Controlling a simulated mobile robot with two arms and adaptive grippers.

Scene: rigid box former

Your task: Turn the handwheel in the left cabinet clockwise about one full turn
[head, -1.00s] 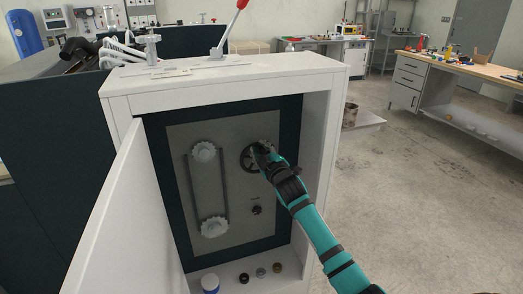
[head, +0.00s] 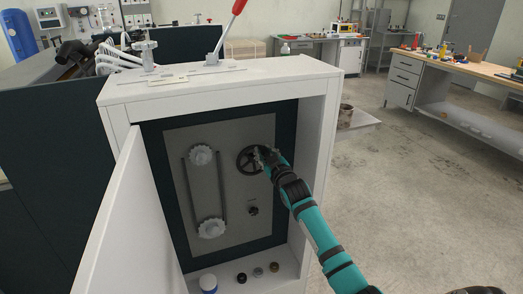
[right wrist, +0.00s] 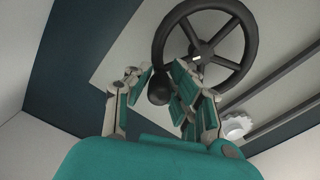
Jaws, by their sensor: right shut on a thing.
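The black spoked handwheel (head: 241,161) is on the grey panel inside the open white cabinet, upper right of that panel. In the right wrist view its rim and spokes (right wrist: 228,63) show at the top, with a dark round knob (right wrist: 158,92) at its rim. My right gripper (head: 264,157) is at the right side of the wheel. In the right wrist view its fingers (right wrist: 160,80) are on both sides of the knob, shut on it. My left gripper is not in view.
The cabinet door (head: 118,225) stands open at the left. Two white toothed wheels (head: 202,155) and a small black knob (head: 253,211) share the panel (head: 232,190). Small jars (head: 208,283) stand on the cabinet floor. A red-handled lever (head: 228,30) is on top.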

